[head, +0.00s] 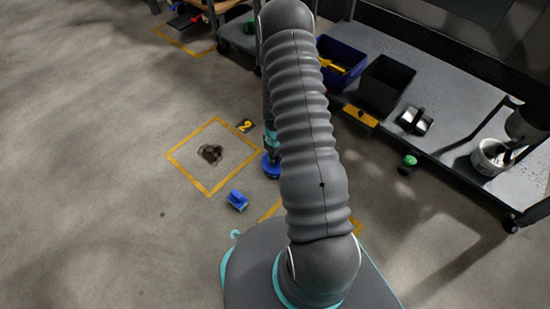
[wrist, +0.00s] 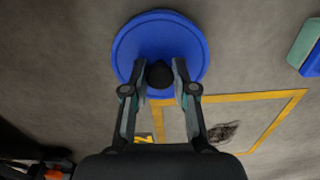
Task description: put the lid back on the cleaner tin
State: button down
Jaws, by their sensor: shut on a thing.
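A round blue lid (wrist: 135,42) with a dark knob (wrist: 160,74) fills the top middle of the wrist view. My gripper (wrist: 161,78) is shut on this knob, one finger on each side. In the head view, the same round blue piece (head: 271,167) shows below my gripper (head: 270,150), partly hidden by my arm. I cannot tell from these views whether a tin stands under the lid or how high it is above the floor. I see no other piece that is clearly the cleaner tin.
A yellow floor square (head: 210,194) with a dark stain (head: 210,154) lies to the left. A blue block (head: 237,200) and a green-topped object (head: 408,163) are on the floor.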

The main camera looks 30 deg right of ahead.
jog(key=shift+c, duration=1.8)
grip_release()
jog(key=shift+r, duration=0.15)
jog(key=shift+r+p, duration=2)
jog(key=shift+r, duration=1.35)
grip_shut()
jog(key=shift+f+b, duration=2)
jog(key=shift+f, duration=0.85)
